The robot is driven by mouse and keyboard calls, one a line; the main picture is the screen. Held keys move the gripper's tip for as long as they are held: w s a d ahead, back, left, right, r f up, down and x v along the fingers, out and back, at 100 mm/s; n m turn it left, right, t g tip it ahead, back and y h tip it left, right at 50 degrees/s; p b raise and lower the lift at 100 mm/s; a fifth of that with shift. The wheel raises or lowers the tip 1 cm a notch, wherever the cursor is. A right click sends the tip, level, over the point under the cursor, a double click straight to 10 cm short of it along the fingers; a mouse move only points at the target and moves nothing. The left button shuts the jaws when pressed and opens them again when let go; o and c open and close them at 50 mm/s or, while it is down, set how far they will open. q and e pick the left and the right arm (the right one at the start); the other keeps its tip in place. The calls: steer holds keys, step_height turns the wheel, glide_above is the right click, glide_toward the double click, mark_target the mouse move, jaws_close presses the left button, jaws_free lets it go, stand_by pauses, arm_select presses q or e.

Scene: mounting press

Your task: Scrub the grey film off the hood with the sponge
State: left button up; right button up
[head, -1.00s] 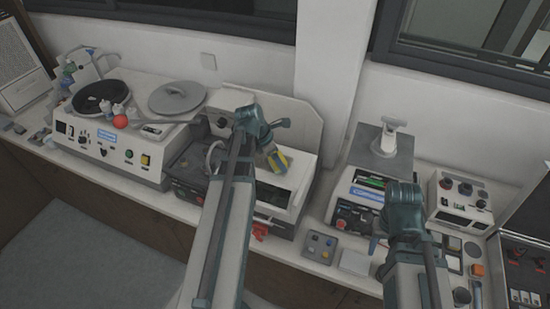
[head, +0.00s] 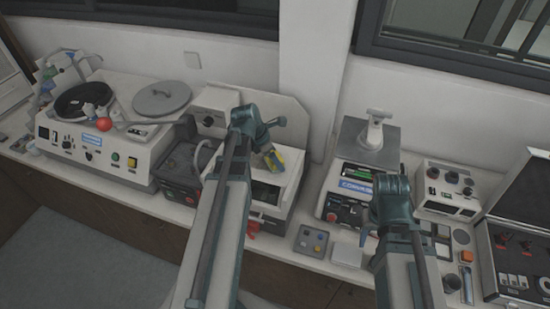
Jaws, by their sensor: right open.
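A small yellow and blue block, which looks like the sponge (head: 276,160), shows at the end of my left arm, above the front of a pale machine (head: 288,196). My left gripper (head: 265,147) is beside it, mostly hidden behind its own wrist, so its fingers and any hold on the block cannot be made out. My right gripper (head: 369,222) is open over the bench front, below a white machine with a blue label; its wrist partly covers it. I cannot make out a grey film or tell which cover is the hood.
At the left stands a grinder-like machine (head: 104,158) with a dark round bowl and a red knob. A button box (head: 313,240) is on the bench between my arms. An open case (head: 515,245) stands at the right.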

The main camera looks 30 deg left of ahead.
mark_target(259, 159)
arm_select(q)
steer(key=shift+s+a+f, duration=0.1)
steer(key=shift+s+a, duration=0.05)
steer(key=shift+a, duration=0.65)
steer(key=shift+s+a+f, duration=0.1)
steer(key=shift+a, duration=0.65)
steer(key=shift+s+a+r, duration=0.1)
steer(key=shift+a, duration=0.8)
steer(key=shift+s+a+r, duration=0.1)
steer(key=shift+a, duration=0.8)
steer(key=shift+s+a+f, duration=0.1)
steer(key=shift+s+a, duration=0.05)
steer(key=shift+a, duration=0.7)
steer(key=shift+s+a+f, duration=0.1)
steer(key=shift+s+a, duration=0.05)
steer(key=shift+a, duration=0.65)
steer(key=shift+s+a+r, duration=0.1)
steer(key=shift+s+a, duration=0.05)
steer(key=shift+a, duration=1.7)
